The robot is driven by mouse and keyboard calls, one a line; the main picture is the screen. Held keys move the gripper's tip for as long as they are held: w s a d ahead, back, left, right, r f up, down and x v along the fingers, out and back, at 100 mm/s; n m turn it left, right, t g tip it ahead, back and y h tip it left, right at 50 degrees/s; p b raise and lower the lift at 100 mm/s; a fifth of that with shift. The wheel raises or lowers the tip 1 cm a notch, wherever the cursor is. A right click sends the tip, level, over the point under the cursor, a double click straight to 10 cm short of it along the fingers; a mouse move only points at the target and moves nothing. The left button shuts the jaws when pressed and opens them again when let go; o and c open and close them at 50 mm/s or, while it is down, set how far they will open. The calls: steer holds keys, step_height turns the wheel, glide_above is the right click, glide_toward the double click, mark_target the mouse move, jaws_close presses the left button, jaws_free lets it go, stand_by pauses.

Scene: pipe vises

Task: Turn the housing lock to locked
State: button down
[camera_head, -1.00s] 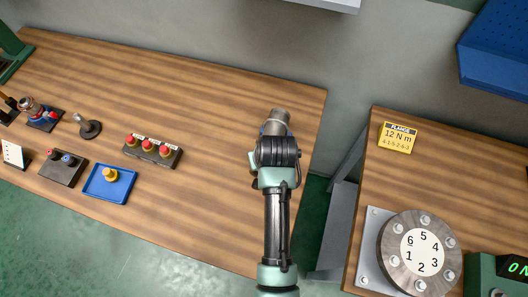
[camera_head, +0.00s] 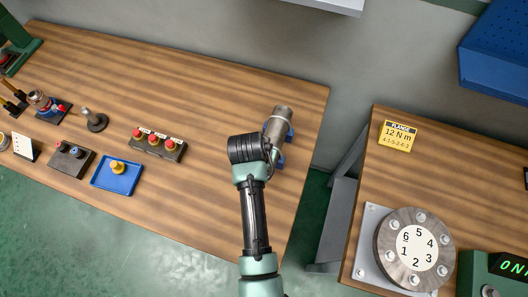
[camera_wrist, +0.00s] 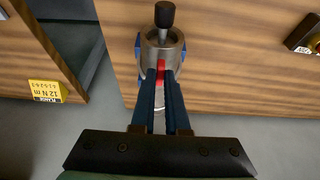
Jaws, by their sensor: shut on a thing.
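The metal housing (camera_head: 279,122) lies near the right end of the wooden bench on a blue support (camera_head: 289,134). In the wrist view the housing (camera_wrist: 151,55) shows a black-tipped handle (camera_wrist: 164,15) at its far end. A red lock lever (camera_wrist: 160,65) sits on the housing's top. My gripper (camera_wrist: 161,76) is shut on the red lever, its two blue fingers close together over the housing. The fingers hide part of the lever and housing. In the head view my arm hides the fingertips. I cannot read any lock marking.
A red-button box (camera_head: 157,146), a blue tray (camera_head: 117,174) with a yellow knob and other fixtures stand on the bench's left. A second bench at right holds a numbered flange (camera_head: 416,249) and a yellow sign (camera_head: 399,136). A gap separates the benches.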

stand_by(0.3)
steer(key=c, duration=0.9)
jaws_free()
steer(key=shift+r, duration=0.1)
steer(key=b+v, duration=0.1)
steer(key=v, duration=1.2)
steer(key=shift+b, duration=0.4)
